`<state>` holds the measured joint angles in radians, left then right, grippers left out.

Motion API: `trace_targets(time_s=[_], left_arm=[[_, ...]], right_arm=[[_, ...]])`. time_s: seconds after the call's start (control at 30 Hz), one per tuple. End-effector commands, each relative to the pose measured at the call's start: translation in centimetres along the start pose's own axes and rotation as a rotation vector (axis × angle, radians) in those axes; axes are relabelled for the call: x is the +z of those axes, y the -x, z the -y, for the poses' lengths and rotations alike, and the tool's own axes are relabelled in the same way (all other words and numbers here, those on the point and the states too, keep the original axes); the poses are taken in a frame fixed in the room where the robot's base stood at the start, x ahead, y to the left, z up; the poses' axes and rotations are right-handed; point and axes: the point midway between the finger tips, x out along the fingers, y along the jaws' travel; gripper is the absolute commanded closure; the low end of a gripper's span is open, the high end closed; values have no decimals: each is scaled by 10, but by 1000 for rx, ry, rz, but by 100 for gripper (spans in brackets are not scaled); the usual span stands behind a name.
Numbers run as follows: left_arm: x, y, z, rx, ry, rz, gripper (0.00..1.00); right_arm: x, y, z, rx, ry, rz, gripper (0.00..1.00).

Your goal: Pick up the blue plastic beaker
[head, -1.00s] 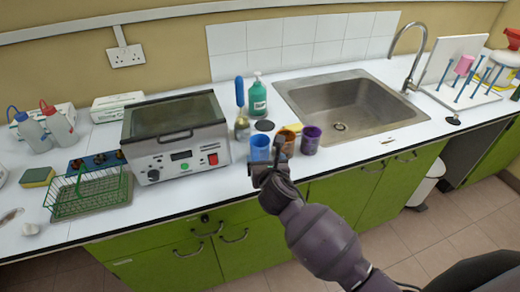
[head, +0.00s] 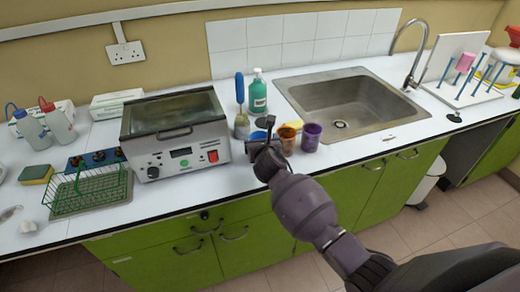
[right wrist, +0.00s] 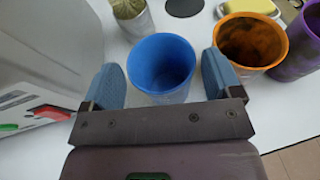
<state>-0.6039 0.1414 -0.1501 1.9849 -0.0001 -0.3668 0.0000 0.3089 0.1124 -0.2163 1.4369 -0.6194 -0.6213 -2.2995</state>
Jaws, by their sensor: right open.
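The blue plastic beaker (right wrist: 160,68) stands upright on the white counter. In the right wrist view it shows between the two fingers of my right gripper (right wrist: 165,80), with a gap to each finger. The gripper is open, and its palm bar hides the beaker's near lower edge. In the head view my right gripper (head: 262,140) hides most of the blue beaker (head: 257,136); only a bit of its rim shows. My left gripper is not in view.
An orange beaker (right wrist: 250,42) stands close to the right finger, with a purple beaker (head: 311,137) beyond it. A heating bath (head: 176,137) stands to the left. A brush in a pot (head: 241,126) and a green bottle (head: 258,92) stand behind. The sink (head: 350,104) is back right.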

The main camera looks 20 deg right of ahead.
Motion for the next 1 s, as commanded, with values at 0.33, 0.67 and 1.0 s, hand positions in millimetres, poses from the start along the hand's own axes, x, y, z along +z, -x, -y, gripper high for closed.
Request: trace_targets(time_s=[0.33, 0.67, 1.0], left_arm=[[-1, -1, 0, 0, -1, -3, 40], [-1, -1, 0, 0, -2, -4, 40], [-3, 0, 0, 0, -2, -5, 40]], right_arm=[[0, -8, 0, 0, 0, 0, 16], [0, -8, 0, 0, 0, 0, 62], [5, -7, 0, 1, 0, 2, 64]])
